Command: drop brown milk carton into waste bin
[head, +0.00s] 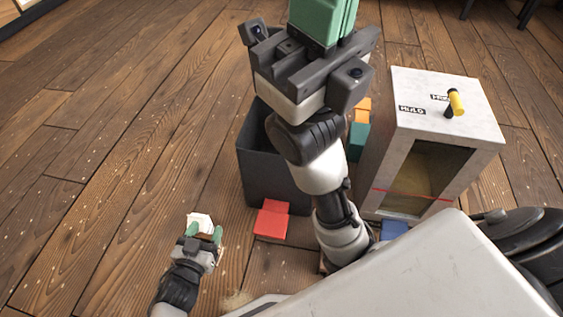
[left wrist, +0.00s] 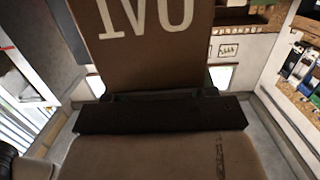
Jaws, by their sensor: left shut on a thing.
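The brown milk carton (left wrist: 155,50), with large white letters upside down, stands close in front of my left wrist camera. My left gripper (head: 204,231), at the lower left of the head view, is shut on it with its green fingertips. There only a small pale end of the carton (head: 200,219) shows. The dark grey waste bin (head: 262,170) stands on the floor, up and to the right of this gripper and apart from it. My raised right arm hides part of the bin. My right gripper (head: 333,20) is high and close to the head camera; its green fingers look together, with their tips cut off.
A red thing (head: 272,220) lies on the floor in front of the bin. A white open-fronted cabinet (head: 440,90) with a yellow and black tool (head: 454,102) on top stands at the right. Orange and green blocks show between bin and cabinet. The wooden floor at left is clear.

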